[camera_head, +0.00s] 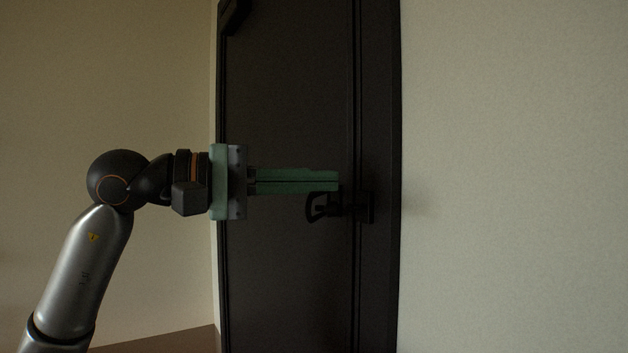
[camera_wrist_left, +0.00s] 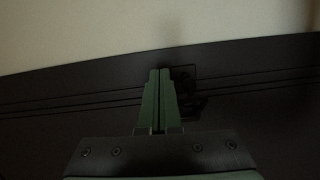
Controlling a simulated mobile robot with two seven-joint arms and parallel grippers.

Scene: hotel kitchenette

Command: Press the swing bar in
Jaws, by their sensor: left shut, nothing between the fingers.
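The swing bar (camera_head: 318,207) is a dark loop on the dark door (camera_head: 288,280), joined to a dark mount (camera_head: 364,207) at the door's right edge. My left gripper (camera_head: 337,181) is shut and empty, its green fingers pointing right. In the head view its tips lie just above the swing bar and overlap its upper part. I cannot tell whether they touch. In the left wrist view the shut fingers (camera_wrist_left: 159,72) point up at the door's edge, with the dark swing bar hardware (camera_wrist_left: 188,92) just right of them, partly hidden. My right gripper is not in view.
A pale wall (camera_head: 515,180) stands right of the door frame (camera_head: 383,90), and another wall (camera_head: 110,80) is at the left. A dark fitting (camera_head: 232,15) sits at the door's top left corner. The space before the right wall is clear.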

